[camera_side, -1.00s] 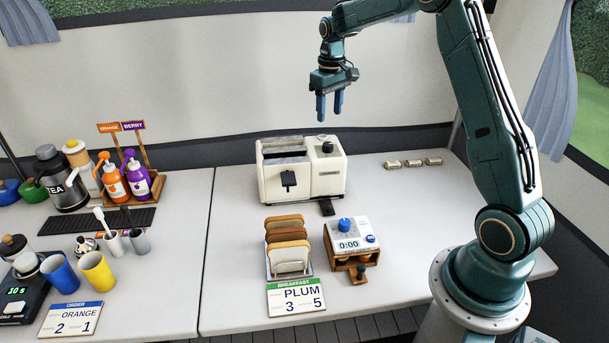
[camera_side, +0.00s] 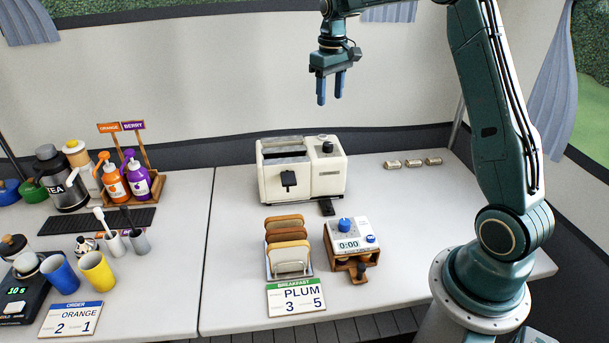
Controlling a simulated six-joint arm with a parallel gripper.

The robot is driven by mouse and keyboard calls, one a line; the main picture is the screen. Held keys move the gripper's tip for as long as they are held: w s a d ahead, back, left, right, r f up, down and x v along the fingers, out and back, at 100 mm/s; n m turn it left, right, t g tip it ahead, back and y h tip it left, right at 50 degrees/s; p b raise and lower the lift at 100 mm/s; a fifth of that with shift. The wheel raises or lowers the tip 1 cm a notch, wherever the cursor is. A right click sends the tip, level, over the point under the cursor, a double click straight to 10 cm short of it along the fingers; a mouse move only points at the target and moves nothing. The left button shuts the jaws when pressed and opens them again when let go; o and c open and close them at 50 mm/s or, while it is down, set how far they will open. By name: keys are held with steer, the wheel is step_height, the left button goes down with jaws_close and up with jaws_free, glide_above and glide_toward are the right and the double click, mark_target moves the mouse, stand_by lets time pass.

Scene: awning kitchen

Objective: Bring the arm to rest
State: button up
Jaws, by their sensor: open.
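My gripper (camera_side: 330,88) hangs in the air above the back of the table, fingers pointing down. It is open and empty, with a gap between its two blue fingers. It is well above the cream toaster (camera_side: 301,168) and touches nothing. My arm bends over from the right side of the picture.
A bread rack (camera_side: 290,268) with slices and a timer box (camera_side: 348,240) stand in front of the toaster. Several small cylinders (camera_side: 413,162) lie to its right. Cups (camera_side: 97,270), syrup bottles (camera_side: 114,180) and a tea flask (camera_side: 62,180) fill the left table. The air around my gripper is clear.

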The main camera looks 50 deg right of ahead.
steer(key=s+a+r+n+t, duration=0.1)
steer(key=s+a+r+t, duration=0.1)
steer(key=s+a+r, duration=0.85)
steer(key=s+a+f+t, duration=0.1)
steer(key=s+a+f, duration=0.1)
steer(key=s+a, duration=0.3)
steer(key=s+a+f+n+t, duration=0.1)
steer(key=s+a, duration=0.5)
steer(key=s, duration=0.7)
steer(key=shift+f+t, duration=0.7)
steer(key=shift+f, duration=0.1)
